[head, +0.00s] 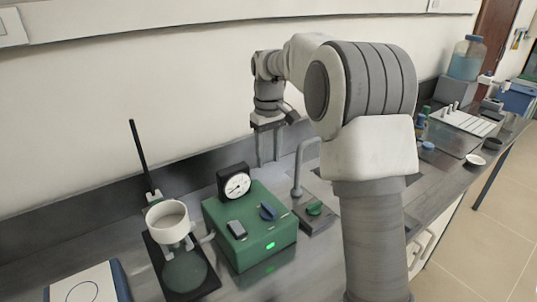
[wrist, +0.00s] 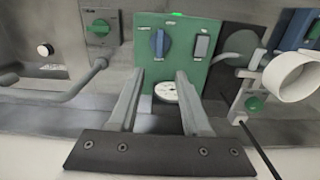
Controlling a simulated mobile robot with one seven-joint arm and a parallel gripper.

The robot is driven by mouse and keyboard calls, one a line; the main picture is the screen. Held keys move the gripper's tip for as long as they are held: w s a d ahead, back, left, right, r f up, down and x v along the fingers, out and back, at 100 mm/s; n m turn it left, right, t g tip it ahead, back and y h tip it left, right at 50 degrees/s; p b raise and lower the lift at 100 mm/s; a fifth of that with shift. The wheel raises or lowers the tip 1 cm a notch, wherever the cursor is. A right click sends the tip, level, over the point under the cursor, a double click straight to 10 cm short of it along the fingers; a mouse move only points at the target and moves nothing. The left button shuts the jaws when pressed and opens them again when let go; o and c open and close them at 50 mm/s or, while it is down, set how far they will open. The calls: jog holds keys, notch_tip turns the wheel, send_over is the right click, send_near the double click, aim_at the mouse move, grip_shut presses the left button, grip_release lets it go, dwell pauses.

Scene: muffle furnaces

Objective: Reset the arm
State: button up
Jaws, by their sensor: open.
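My gripper (head: 268,148) hangs fingers-down from my raised arm in the head view, above the back of the bench and behind the green box (head: 250,228). In the wrist view my gripper (wrist: 160,95) shows two fingers spread apart with nothing between them. The green box also shows in the wrist view (wrist: 180,65), beyond the fingertips, with its blue knob and grey switch. A round dial gauge (head: 236,186) stands at the back of the box. It shows partly between the fingers in the wrist view (wrist: 167,91).
A ring stand with a white cup (head: 167,220) is left of the box, its thin rod upright. A curved grey pipe (head: 300,168) rises close to my gripper's right. A wall runs behind the bench. A white rack (head: 464,122) and bottles stand at the far right.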

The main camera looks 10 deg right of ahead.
dwell(0.3)
jog(key=s+r+m+t, duration=0.1)
jog(key=s+r, duration=0.3)
jog(key=s, duration=0.4)
jog(key=s+r+m+t, duration=0.1)
jog(key=s+r+t, duration=0.1)
jog(key=s+r, duration=0.45)
jog(key=s+f+m+t, duration=0.1)
jog(key=s+f, duration=0.1)
jog(key=s, duration=0.6)
jog(key=s+f+m+t, duration=0.1)
jog(key=s+f, duration=0.2)
jog(key=s, duration=0.6)
jog(key=shift+d+f+t, duration=0.15)
jog(key=shift+f+t, duration=0.1)
jog(key=shift+t, duration=0.05)
